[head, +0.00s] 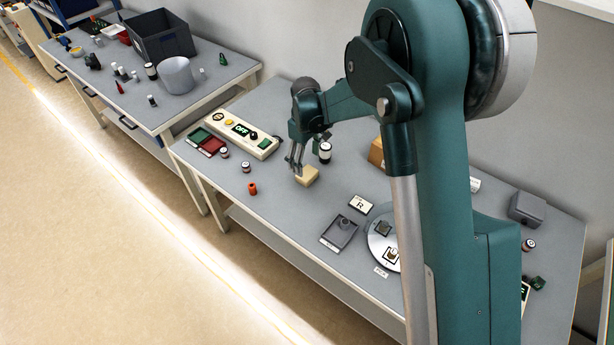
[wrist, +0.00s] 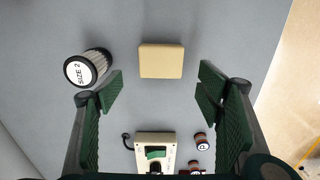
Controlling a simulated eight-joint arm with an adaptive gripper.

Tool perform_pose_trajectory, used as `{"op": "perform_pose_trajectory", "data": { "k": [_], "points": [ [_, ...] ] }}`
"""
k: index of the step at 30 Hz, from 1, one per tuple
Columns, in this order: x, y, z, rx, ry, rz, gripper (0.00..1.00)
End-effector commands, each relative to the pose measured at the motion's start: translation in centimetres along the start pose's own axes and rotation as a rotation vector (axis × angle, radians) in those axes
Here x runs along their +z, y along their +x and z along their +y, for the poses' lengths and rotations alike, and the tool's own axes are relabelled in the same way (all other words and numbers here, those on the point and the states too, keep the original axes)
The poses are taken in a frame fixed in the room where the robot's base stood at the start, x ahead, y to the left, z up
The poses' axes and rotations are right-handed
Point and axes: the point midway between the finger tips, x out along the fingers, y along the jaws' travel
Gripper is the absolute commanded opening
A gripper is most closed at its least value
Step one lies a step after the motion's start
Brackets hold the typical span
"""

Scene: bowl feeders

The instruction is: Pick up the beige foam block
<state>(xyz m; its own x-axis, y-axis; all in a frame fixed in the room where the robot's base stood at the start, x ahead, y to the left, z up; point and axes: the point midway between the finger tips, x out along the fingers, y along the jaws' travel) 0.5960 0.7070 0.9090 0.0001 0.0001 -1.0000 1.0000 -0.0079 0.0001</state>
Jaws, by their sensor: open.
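The beige foam block (head: 308,177) lies flat on the grey table in the head view, close to the fingertips of my gripper (head: 294,167). In the wrist view the block (wrist: 161,61) sits in the upper middle, ahead of my gripper (wrist: 160,87) and centred sideways between the two green-padded fingers. The fingers are open with nothing between them. A gap shows on both sides of the block, and I see no contact. The exact height of the fingertips over the table cannot be told.
A dark cylinder marked SIZE 2 (wrist: 90,68) stands near the left finger. A beige control box (head: 235,134) and small cylinders (head: 246,167) stand to the left. A red-orange piece (head: 253,188), a grey tray (head: 339,232) and a round plate (head: 374,245) are nearby.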

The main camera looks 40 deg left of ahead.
Motion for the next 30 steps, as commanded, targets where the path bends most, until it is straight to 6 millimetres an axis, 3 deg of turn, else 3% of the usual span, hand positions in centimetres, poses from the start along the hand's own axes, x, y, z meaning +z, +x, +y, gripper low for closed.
{"op": "perform_pose_trajectory", "data": {
  "k": [8,22,30],
  "points": [
    [0.0,2.1,0.0,0.000,0.000,0.000,0.66],
    [0.1,2.6,0.0,0.000,0.000,0.000,0.66],
    [0.2,5.4,-0.2,0.000,0.000,0.000,0.66]
  ]
}}
